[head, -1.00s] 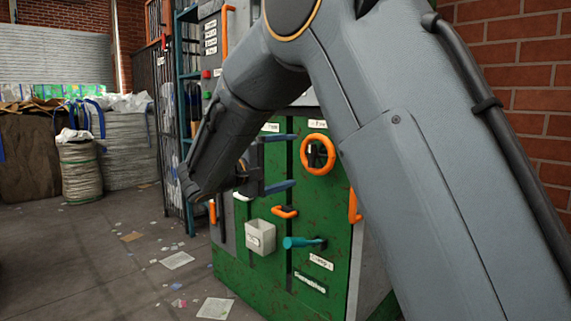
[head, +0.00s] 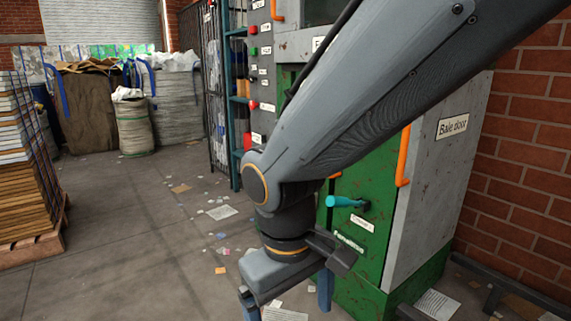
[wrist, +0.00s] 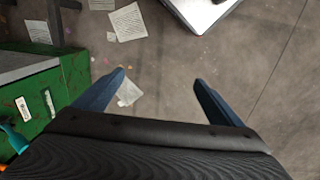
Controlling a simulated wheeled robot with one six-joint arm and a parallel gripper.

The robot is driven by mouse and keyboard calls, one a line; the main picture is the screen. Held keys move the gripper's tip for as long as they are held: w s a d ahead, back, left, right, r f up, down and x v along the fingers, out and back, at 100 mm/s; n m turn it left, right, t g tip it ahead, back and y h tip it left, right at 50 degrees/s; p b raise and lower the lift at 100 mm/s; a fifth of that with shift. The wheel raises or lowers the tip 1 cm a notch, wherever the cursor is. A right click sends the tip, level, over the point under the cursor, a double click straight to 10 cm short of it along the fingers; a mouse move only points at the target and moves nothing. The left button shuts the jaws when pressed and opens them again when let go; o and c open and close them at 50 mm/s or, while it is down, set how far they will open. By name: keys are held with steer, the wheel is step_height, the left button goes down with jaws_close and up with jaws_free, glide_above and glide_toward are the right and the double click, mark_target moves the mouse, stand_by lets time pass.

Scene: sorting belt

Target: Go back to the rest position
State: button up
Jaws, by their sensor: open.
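My gripper (wrist: 158,82) is open and empty in the wrist view, its two blue fingers spread wide above the concrete floor. In the head view my gripper (head: 288,300) hangs low at the bottom middle, in front of the green machine (head: 362,282) and apart from it. My arm reaches down from the upper right and hides much of the machine's front. A teal handle (head: 346,203) shows on the green front, to the right of my wrist. It also shows at the left edge of the wrist view (wrist: 14,136).
A pallet of stacked sheets (head: 22,165) stands at the left. Sacks (head: 133,122) stand at the back left. A brick wall (head: 525,170) closes the right side. The floor (head: 130,235) between has scattered paper but is mostly clear. A white-topped object (wrist: 202,10) shows at the wrist view's top.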

steer(key=s+a+y, duration=0.2)
steer(key=s+a, duration=0.1)
steer(key=s, duration=0.2)
steer(key=d+r+m+p, duration=0.3)
steer(key=d+r+p, duration=0.7)
steer(key=r+p, duration=0.3)
steer(key=d+r+m+h+p, duration=0.1)
steer(key=d+r+m+p, duration=0.3)
steer(key=d+r+p, duration=0.7)
steer(key=r+p, duration=0.1)
steer(key=p, duration=0.7)
steer(key=shift+r, duration=0.35)
